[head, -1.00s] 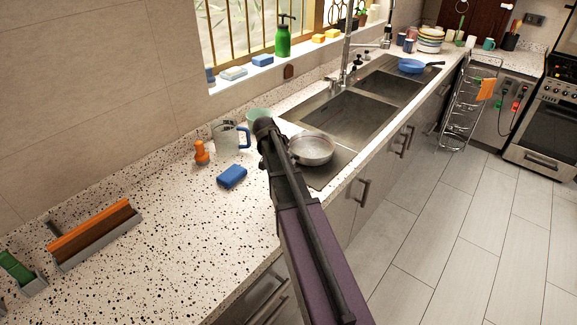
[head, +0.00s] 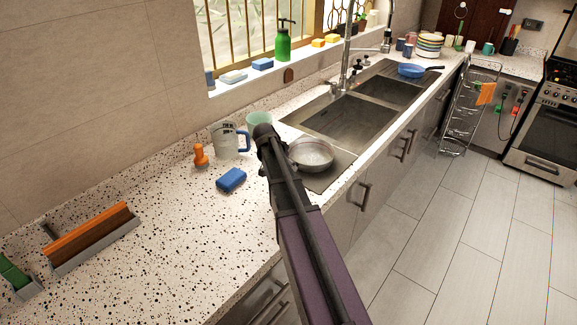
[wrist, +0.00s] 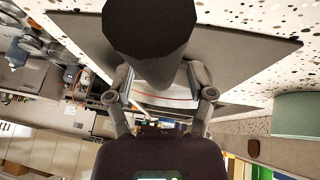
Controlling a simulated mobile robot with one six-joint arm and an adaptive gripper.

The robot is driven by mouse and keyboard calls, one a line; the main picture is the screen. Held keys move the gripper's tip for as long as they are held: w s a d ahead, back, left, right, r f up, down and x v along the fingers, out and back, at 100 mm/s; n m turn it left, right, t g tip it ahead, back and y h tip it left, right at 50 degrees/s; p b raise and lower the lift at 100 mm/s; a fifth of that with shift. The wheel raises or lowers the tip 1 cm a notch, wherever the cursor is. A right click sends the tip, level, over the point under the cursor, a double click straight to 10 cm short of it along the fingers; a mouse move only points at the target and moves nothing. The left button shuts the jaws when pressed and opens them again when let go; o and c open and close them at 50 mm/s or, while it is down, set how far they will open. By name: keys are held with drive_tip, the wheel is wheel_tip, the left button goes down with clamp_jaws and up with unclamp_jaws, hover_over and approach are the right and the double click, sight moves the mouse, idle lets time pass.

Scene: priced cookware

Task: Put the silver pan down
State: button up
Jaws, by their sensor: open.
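The silver pan (head: 312,154) sits upright on the grey drainboard (head: 326,179) at the near end of the sink, in the head view. My gripper (wrist: 160,84) shows in the wrist view with its two fingers apart. A dark, blunt-ended shape (wrist: 150,28), which looks like the pan's handle, stands in front of and between the fingers. I cannot tell whether either finger touches it. In the head view my arm hides the fingers and the pan's left side.
A measuring jug (head: 226,141), pale green cup (head: 259,122), orange-handled tool (head: 201,156) and blue sponge (head: 231,180) stand left of my arm. The sink basins (head: 345,118) lie beyond the pan.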

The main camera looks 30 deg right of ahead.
drive_tip(key=shift+r, duration=0.1)
drive_tip(key=p+v, duration=0.6)
drive_tip(key=shift+r, duration=0.2)
drive_tip(key=shift+p+v, duration=2.3)
drive_tip(key=shift+v, duration=0.5)
drive_tip(key=shift+a, duration=0.1)
drive_tip(key=shift+f, duration=0.1)
drive_tip(key=s+a+f+n+y, duration=0.2)
drive_tip(key=s+a+n+y, duration=0.3)
drive_tip(key=s+a+n, duration=0.7)
drive_tip(key=s+a, duration=0.7)
drive_tip(key=s, duration=0.1)
drive_tip(key=shift+s+n+y, duration=0.2)
drive_tip(key=shift+n+y, duration=0.1)
drive_tip(key=shift+f, duration=0.2)
